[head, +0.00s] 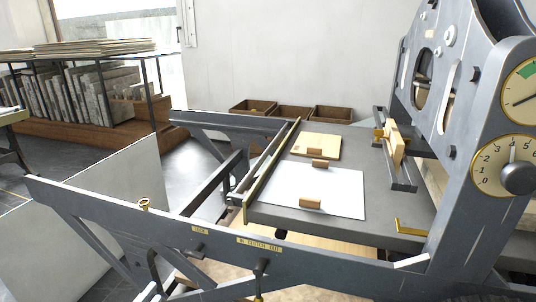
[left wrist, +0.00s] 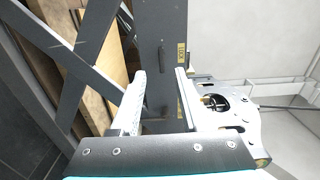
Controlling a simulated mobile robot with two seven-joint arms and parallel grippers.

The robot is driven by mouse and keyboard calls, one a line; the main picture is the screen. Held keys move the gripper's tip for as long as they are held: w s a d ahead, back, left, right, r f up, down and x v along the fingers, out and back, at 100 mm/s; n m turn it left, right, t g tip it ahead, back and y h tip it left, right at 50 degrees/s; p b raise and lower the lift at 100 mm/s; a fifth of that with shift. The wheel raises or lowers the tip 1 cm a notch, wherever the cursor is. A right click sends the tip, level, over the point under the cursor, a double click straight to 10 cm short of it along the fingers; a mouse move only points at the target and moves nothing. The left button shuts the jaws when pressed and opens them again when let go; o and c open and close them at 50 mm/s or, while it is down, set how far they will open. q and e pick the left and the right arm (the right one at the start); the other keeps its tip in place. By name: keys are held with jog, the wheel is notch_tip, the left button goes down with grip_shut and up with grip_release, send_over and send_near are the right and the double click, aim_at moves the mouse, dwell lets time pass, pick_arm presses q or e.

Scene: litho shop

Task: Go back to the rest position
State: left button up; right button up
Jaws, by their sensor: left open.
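My left gripper (left wrist: 159,72) shows in the left wrist view, its two pale fingers apart with nothing between them. Beyond the fingers is the dark rail (left wrist: 162,30) of the press frame, with a small yellow lock label (left wrist: 181,52) and a short handle on it. I cannot tell whether the fingers touch the rail. I cannot make out the left gripper in the head view. My right gripper is in neither view. The press (head: 495,100) stands at the right of the head view, its side rail (head: 110,209) running across the front.
The press bed (head: 275,214) carries a white sheet (head: 340,189), a wooden board (head: 325,143) and small wooden blocks. Wooden boxes (head: 292,113) stand behind it. A rack of slabs (head: 105,90) is at the back left. Some floor (head: 185,168) is clear between rack and press.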

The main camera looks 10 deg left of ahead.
pick_arm(q)
jog(key=s+d+f+n+g+y+p, duration=0.1)
jog(key=s+d+f+n+g+p, duration=0.2)
jog(key=f, duration=0.4)
jog(key=s+d+f+n+g+y, duration=0.1)
jog(key=s+f+n+g, duration=0.25)
jog(key=f, duration=0.35)
jog(key=s+d+f+n+g+p, duration=0.1)
jog(key=s+f+n+g+p, duration=0.1)
jog(key=s+f+n, duration=0.3)
jog(key=s+d+f+n+g+p, duration=0.1)
jog(key=s+d+f+n+g, duration=0.1)
jog(key=s+f, duration=0.3)
jog(key=s+d+f+n+g+p, duration=0.1)
jog(key=s+d+f+g, duration=0.3)
jog(key=s, duration=0.7)
jog(key=shift+d+f+n+g, duration=0.4)
jog(key=shift+d+n+g, duration=0.15)
jog(key=shift+d+n, duration=0.25)
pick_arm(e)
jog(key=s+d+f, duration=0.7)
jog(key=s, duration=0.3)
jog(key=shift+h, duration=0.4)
pick_arm(q)
jog(key=shift+s+a, duration=0.1)
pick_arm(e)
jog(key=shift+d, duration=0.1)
